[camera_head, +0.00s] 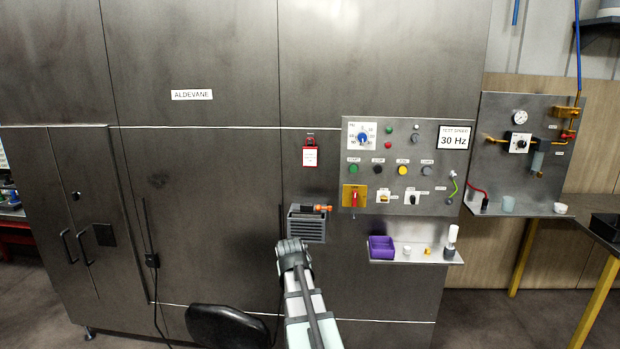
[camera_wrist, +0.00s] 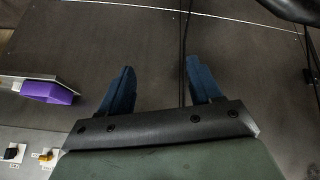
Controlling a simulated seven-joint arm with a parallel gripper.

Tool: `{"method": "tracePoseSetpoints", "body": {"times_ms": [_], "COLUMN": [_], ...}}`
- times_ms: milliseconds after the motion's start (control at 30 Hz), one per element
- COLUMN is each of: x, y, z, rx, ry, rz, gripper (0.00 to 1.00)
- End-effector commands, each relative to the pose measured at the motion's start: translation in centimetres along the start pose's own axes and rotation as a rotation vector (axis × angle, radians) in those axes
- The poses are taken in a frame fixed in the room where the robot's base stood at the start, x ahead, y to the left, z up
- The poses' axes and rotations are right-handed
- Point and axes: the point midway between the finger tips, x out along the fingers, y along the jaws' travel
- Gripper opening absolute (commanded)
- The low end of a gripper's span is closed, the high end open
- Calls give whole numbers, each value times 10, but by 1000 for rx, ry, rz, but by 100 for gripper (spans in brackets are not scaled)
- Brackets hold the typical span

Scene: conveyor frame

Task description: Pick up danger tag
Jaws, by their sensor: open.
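The danger tag (camera_head: 310,155) is a small red and white card hanging on the grey cabinet front, left of the control panel, in the head view. My gripper (camera_head: 294,246) is well below the tag, in front of a small grey holder (camera_head: 307,226) on the cabinet. In the wrist view my gripper (camera_wrist: 158,85) has its two blue fingers spread apart with nothing between them. The tag does not show in the wrist view.
A control panel (camera_head: 432,133) with knobs, buttons and a red switch is right of the tag. A black chair (camera_head: 228,327) stands low left of my arm. The cabinet front around the tag is clear.

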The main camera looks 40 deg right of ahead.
Motion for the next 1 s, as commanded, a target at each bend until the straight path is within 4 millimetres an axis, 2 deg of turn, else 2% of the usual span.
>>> {"method": "tracePoseSetpoints", "body": {"times_ms": [33, 300, 567, 667, 700, 800, 1000], "x": [-12, -84, -151, -180, -183, -194, -221], "y": [11, 63, 94, 106, 108, 112, 111], "z": [-21, -112, -184, -222, -234, -257, -283], "rx": [12, 69, 108, 126, 132, 148, 191], "ry": [41, 261, 470, 591, 634, 743, 936], "rz": [17, 111, 186, 222, 234, 249, 218], "gripper": [64, 64, 64, 64, 64, 64, 64]}}
